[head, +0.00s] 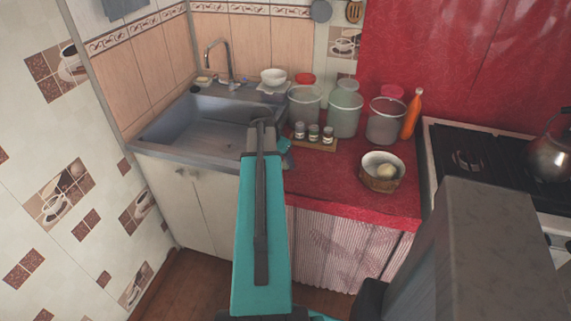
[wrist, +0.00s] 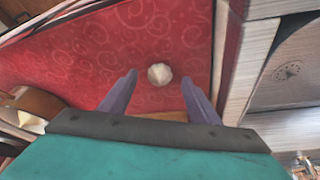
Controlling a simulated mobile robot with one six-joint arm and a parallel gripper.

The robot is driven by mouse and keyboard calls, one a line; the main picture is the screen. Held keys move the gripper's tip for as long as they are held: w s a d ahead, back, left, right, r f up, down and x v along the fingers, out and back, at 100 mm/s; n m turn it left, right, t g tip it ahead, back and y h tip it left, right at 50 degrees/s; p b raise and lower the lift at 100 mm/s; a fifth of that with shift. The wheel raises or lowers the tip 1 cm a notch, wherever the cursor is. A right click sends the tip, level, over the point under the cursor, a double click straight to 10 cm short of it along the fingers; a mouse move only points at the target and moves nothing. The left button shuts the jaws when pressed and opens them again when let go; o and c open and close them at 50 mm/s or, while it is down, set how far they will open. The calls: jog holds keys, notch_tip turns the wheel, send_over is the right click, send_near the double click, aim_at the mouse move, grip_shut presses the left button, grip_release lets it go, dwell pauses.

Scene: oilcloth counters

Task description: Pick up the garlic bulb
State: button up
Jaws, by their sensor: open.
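The garlic bulb (wrist: 159,74), small, round and whitish, lies on the red patterned oilcloth counter (wrist: 105,50) in the wrist view. My gripper (wrist: 159,78) is open and empty, its two dark purple fingers pointing at the counter.
The sink (head: 205,125) is left of the counter (head: 340,185). Spice jars (head: 314,131) stand on a wooden board, with big canisters (head: 345,115) behind. A bowl (head: 381,180) holding a pale round item stands to the right, before the stove (head: 480,150).

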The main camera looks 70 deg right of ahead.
jog(key=shift+x, duration=1.1)
jog(key=c, duration=1.1)
